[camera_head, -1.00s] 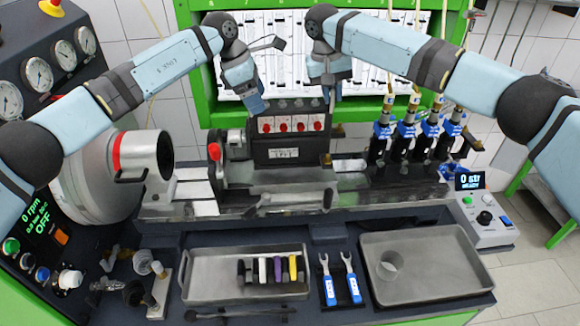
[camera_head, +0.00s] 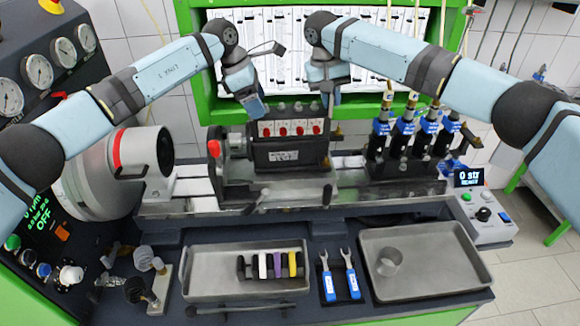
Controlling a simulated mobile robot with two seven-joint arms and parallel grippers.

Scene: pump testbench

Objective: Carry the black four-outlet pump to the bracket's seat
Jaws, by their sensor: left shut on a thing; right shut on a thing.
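The black four-outlet pump (camera_head: 285,158) has a row of red-capped outlets along its front and a small label plate. It is upright over the middle of the bench rail, close to the right of the bracket (camera_head: 236,168) with the red knob. My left gripper (camera_head: 262,113) is shut on the pump's upper left end. My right gripper (camera_head: 328,104) is shut on its upper right end. The seat is largely hidden behind and under the pump. I cannot tell whether the pump's underside touches it.
A motor drum (camera_head: 115,165) stands at left. Several blue-banded injectors (camera_head: 405,135) stand at right. A control box (camera_head: 485,220) is at the bench's right end. In front lie a tray with coloured parts (camera_head: 215,285), two blue-handled wrenches (camera_head: 340,278) and a tray with a cup (camera_head: 440,270).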

